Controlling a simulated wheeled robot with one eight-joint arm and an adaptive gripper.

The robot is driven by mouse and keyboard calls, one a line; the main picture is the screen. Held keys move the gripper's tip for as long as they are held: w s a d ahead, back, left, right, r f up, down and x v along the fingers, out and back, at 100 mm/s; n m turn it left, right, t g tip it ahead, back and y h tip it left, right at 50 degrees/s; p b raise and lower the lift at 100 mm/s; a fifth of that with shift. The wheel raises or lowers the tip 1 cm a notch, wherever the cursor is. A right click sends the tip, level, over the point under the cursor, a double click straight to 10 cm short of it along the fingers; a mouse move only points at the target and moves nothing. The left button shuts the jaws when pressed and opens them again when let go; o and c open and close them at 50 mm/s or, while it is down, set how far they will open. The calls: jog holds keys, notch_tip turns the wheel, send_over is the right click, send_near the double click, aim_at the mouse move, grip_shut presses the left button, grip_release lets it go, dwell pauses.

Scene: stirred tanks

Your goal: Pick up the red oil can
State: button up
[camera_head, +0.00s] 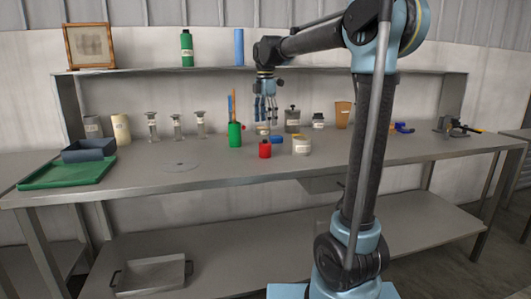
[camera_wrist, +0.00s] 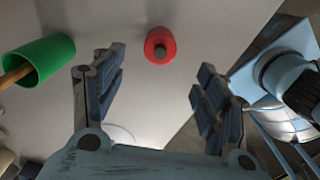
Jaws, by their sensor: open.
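A small red can (camera_head: 265,149) stands on the metal bench, right of a green cup and near the bench's middle. In the wrist view the red can (camera_wrist: 160,46) shows from above as a red round shape with a dark top, ahead of and between my two fingers. My gripper (camera_head: 266,116) points down above the bench behind the can. In the wrist view my gripper (camera_wrist: 158,95) has its fingers spread wide with nothing between them. The can is apart from both fingers.
The green cup (camera_head: 235,134) holding a stick stands close left of the can; it also shows in the wrist view (camera_wrist: 42,62). A white labelled jar (camera_head: 301,146) and a blue item (camera_head: 277,140) stand to the right. The bench front (camera_head: 215,172) is clear.

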aim_at(265, 143)
notch_tip(265, 143, down, 13)
jog(key=shift+r, duration=0.1)
dwell(0.6)
jog(key=c, duration=1.2)
